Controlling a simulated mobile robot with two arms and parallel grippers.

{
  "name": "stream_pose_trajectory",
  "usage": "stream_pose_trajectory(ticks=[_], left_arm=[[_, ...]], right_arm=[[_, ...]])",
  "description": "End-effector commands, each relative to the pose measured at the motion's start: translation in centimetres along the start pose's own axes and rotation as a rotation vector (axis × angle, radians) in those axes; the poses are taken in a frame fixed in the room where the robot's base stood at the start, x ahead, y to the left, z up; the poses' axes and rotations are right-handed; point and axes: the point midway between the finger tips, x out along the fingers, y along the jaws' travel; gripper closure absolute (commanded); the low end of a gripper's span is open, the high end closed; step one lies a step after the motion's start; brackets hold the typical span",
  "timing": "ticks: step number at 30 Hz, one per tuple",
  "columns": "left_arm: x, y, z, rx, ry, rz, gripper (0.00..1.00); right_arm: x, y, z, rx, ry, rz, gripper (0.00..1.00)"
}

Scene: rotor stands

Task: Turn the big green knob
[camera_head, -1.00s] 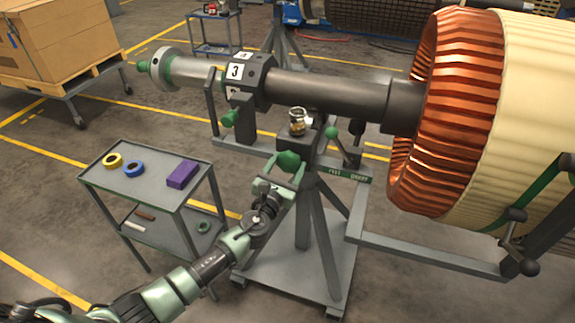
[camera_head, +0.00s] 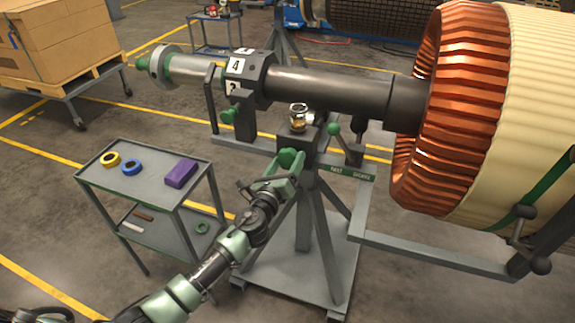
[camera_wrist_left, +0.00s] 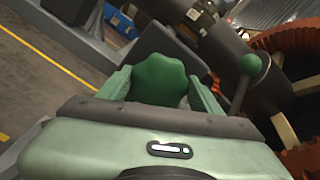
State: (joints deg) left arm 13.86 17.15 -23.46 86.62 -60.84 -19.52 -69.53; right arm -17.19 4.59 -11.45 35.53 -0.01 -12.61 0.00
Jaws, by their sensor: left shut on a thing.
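The big green knob (camera_head: 291,158) sits on the front of the rotor stand, below a small jar. My left gripper (camera_head: 290,166) reaches up to it from the lower left and is shut on the knob. In the left wrist view the lobed green knob (camera_wrist_left: 160,80) stands between the two pale green fingers (camera_wrist_left: 160,88), one on each side. The shaft's numbered collar (camera_head: 247,75) shows a 4 on its front face. My right gripper is not in view.
A small jar (camera_head: 298,117) stands on top of the stand, and a green ball lever (camera_head: 334,129) is to its right. A grey cart (camera_head: 150,185) with tape rolls and a purple box (camera_head: 181,173) stands at left. The copper rotor (camera_head: 455,110) fills the right.

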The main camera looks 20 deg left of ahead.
Motion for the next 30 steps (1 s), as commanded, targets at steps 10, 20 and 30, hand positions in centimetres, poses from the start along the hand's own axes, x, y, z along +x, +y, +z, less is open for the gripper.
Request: stream_pose_trajectory(ticks=[10, 20, 30], left_arm=[[0.0, 0.2, -0.2, -0.332, 0.001, 0.000, 0.76], [-0.1, 0.3, -0.3, -0.644, 0.001, 0.001, 0.76], [0.0, 0.4, -0.3, -0.967, 0.001, 0.001, 0.76]], right_arm=[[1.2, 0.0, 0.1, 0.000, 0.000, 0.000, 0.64], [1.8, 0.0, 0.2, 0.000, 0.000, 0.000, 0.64], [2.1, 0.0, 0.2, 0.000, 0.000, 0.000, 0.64]])
